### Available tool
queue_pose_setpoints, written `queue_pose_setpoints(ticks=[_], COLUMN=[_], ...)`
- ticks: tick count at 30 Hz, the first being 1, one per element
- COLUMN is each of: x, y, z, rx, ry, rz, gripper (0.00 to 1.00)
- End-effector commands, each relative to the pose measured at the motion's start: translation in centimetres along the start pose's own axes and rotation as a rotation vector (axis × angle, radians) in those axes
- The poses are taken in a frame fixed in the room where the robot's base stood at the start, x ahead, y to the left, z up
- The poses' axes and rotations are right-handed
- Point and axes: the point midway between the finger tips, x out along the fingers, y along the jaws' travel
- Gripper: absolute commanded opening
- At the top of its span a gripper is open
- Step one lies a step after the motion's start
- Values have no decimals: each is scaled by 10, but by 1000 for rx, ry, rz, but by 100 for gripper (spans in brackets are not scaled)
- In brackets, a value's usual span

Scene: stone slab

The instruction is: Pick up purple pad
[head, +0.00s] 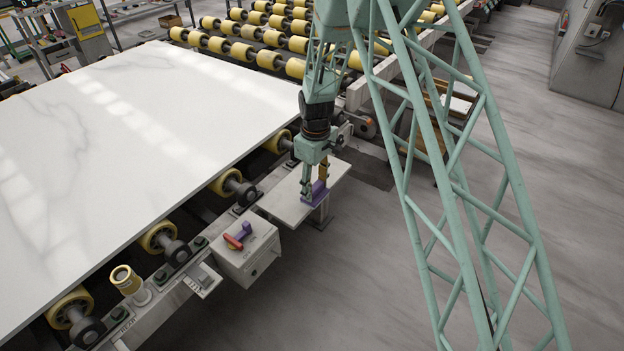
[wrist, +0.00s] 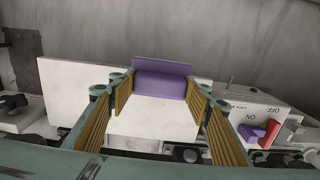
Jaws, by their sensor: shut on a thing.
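The purple pad (head: 319,190) is at the small white shelf beside the stone slab. It shows in the wrist view (wrist: 162,84) as a purple block with a wider flat plate along its far side. My gripper (head: 314,187) points down over the shelf (head: 284,207) and is shut on the pad. In the wrist view, its ribbed yellow-brown fingers (wrist: 160,95) stand on both sides of the pad. I cannot tell whether the pad touches the shelf or hangs just above it. The fingers partly hide the pad in the head view.
A control box (head: 247,252) with a red and purple handle stands close to the shelf. The large white slab (head: 130,115) lies on yellow rollers (head: 158,236) to the left. A brass-coloured cylinder (head: 125,279) stands on the frame. Open floor lies right of the shelf.

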Motion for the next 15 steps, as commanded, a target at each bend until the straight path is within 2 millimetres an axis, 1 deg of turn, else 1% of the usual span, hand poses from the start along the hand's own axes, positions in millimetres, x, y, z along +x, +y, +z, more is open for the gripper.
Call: queue_pose_setpoints(ticks=[1, 6, 15], x=[-1, -3, -3], y=[-5, -16, -23], z=[6, 18, 27], rx=[0, 0, 0], ry=[-2, -1, 0], rz=[-1, -1, 0], gripper=[32, 32, 32])
